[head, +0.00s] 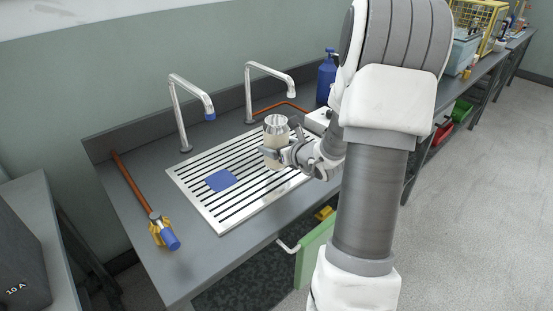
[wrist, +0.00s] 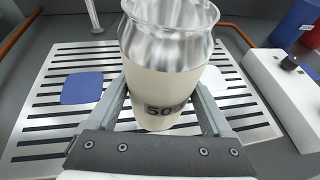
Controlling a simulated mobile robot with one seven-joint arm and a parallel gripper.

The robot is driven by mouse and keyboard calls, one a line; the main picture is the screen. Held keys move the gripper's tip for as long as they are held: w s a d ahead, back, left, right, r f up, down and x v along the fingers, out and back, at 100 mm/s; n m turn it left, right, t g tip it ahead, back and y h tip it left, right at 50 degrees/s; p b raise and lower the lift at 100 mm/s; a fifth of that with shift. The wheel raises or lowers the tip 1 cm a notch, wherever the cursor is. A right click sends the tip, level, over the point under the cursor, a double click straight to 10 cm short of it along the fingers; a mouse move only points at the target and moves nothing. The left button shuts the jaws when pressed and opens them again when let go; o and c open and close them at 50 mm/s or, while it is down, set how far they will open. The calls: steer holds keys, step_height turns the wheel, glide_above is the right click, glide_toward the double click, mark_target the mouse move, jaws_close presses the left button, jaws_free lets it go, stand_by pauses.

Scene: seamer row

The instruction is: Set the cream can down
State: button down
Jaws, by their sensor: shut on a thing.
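The cream can (head: 274,150) is upright, with a shiny open metal top and a cream body. My gripper (head: 275,151) is shut on it, over the right part of the slotted metal grate (head: 201,199). In the wrist view the can (wrist: 163,85) stands between my two fingers (wrist: 162,110), and dark print shows low on its side. I cannot tell whether its base touches the grate. A flat blue square (head: 221,180) lies on the grate to the left of the can. It also shows in the wrist view (wrist: 82,88).
Two metal taps (head: 180,115) (head: 250,95) rise behind the grate. A blue bottle (head: 326,76) stands at the back right, near a white box with a black knob (wrist: 283,85). A copper pipe with a blue-ended valve (head: 168,238) lies left.

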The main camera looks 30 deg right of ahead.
steer(key=shift+f+b, duration=0.45)
steer(key=shift+f, duration=1.35)
steer(key=shift+f, duration=0.2)
jaws_free()
steer(key=shift+r, duration=0.25)
steer(key=p+v, duration=0.2)
steer(key=v, duration=1)
steer(key=shift+f, duration=0.1)
